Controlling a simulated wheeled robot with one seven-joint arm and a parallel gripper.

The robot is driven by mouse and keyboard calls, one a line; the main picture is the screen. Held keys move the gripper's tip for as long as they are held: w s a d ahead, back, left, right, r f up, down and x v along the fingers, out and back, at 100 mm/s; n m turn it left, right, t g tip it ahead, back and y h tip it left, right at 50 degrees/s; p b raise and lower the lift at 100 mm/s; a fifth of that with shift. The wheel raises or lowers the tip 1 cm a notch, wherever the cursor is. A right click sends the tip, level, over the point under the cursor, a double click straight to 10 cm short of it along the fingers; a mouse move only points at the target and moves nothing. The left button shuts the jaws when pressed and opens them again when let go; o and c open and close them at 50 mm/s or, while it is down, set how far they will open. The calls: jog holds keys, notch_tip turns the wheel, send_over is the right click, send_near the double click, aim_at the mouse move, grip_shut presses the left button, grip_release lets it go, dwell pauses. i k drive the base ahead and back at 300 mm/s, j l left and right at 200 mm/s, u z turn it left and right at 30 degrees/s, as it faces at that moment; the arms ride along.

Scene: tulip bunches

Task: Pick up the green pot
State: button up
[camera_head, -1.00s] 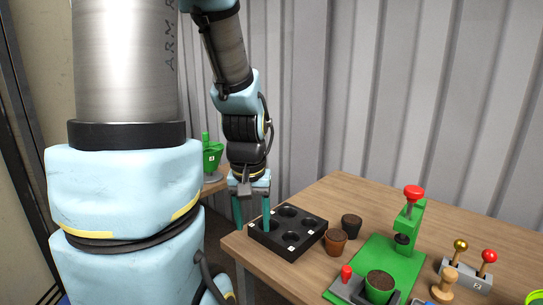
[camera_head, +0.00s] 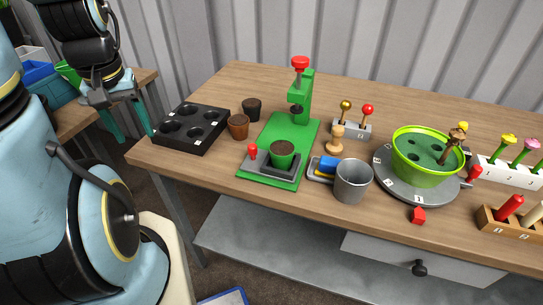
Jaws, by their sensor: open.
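A small green pot (camera_head: 281,158) filled with dark soil stands upright in a dark grey holder (camera_head: 259,168) on the green plate (camera_head: 305,135) of a press. My gripper (camera_head: 128,123) is at the left, beside the table's left end and left of the black tray. Its two teal fingers point down, apart and empty. The green pot is well to the right of it, with the tray and a brown pot between. A larger lime-green bowl (camera_head: 425,171) sits on a grey numbered disc (camera_head: 392,187) farther right.
The black tray (camera_head: 170,147) has several round holes. The green press (camera_head: 306,92) with a red knob rises behind the green pot. A grey cup (camera_head: 352,182) and a wooden stamp (camera_head: 335,140) are to its right.

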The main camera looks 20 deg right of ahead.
aim_at(282, 152)
jog(key=u, duration=0.8)
jog(key=k+l+u, duration=0.2)
jog(key=k+u, duration=0.2)
jog(key=k+l+u, duration=0.15)
jog(key=u, duration=0.3)
jog(key=k+j+u, duration=0.1)
jog(key=k+u, duration=0.3)
jog(key=k+j+u, duration=0.1)
jog(key=k, duration=0.45)
jog(key=k+j, duration=0.25)
jog(key=k, duration=0.3)
jog(key=k+j+u, duration=0.15)
jog(key=k, duration=0.4)
